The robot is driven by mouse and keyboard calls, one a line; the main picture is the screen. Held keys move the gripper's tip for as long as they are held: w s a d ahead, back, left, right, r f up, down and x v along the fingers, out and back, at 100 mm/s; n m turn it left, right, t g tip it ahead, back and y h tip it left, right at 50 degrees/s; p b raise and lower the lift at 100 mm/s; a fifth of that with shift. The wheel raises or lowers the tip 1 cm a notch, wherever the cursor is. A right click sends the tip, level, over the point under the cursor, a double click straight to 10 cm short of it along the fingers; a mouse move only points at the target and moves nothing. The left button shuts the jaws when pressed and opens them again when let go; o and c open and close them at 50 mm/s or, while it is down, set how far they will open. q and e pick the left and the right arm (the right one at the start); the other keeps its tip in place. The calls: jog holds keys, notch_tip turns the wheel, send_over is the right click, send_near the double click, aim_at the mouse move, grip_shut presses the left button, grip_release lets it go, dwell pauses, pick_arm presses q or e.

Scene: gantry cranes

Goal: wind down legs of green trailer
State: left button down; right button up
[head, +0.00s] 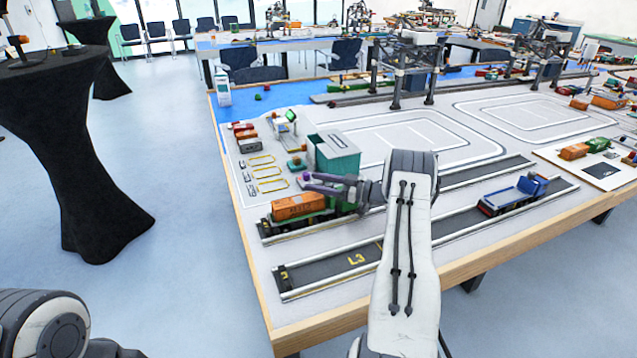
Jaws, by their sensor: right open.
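The green trailer (283,225) stands on the near-left lane of the table. An orange container (298,206) rests on top of it. My right gripper (309,182) reaches in from the right, its fingers pointing left, just above and behind the orange container in the picture. It is open, and I see nothing held in it. The gripper and wrist cover the right end of the trailer. The trailer's legs are too small and hidden to make out. Only part of my left arm shows at the bottom left; its gripper is out of view.
A teal box (336,152) stands close behind my right gripper. A blue truck (512,195) is on the lane at the right. Gantry cranes (407,72) stand farther back. The near lane marked L3 (340,266) is clear at its left. A black-draped table (65,150) stands left.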

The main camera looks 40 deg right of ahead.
grip_shut()
